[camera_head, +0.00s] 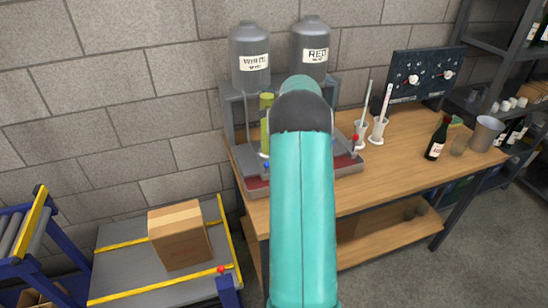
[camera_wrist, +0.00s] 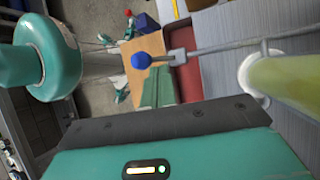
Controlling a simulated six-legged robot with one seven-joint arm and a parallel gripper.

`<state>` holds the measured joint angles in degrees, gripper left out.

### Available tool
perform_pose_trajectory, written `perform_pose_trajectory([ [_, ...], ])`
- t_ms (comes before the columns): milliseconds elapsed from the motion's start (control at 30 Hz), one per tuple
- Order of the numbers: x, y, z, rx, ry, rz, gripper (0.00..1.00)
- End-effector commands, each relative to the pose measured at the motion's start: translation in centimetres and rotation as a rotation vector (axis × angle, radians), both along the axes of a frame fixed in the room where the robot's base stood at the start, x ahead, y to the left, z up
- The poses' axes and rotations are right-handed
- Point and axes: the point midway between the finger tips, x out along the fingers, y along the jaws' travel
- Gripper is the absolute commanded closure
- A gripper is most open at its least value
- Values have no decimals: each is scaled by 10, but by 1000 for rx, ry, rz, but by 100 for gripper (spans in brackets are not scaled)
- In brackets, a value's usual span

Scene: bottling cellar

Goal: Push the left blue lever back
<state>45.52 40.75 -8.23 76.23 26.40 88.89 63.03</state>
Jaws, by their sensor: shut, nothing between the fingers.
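The left blue lever has a round blue knob, seen in the wrist view (camera_wrist: 141,60) on a grey rod that runs right to the filling stand. In the head view a small blue knob (camera_head: 267,165) shows just left of my arm. My gripper (camera_wrist: 158,73) is shut and empty, its green fingers pointing up in the wrist view. The fingertips appear just below the knob and rod there; I cannot tell whether they touch. In the head view my arm hides the gripper and the middle of the stand.
Grey tanks marked white (camera_head: 250,70) and red (camera_head: 314,50) stand above the filling stand. A yellow-green cylinder (camera_wrist: 292,80) is close on the right in the wrist view.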

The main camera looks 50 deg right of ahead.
Motion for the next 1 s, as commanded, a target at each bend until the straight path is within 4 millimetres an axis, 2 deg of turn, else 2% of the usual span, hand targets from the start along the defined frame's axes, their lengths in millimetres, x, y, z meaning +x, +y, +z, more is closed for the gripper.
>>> perform_pose_trajectory([
  [200,0,0,10,-1,-1,0,100],
  [567,0,0,11,0,0,0,100],
  [767,-6,-1,2,1,1,2,100],
  [967,-19,-5,-14,1,1,6,100],
  [1000,-16,-10,-9,-2,-2,7,100],
])
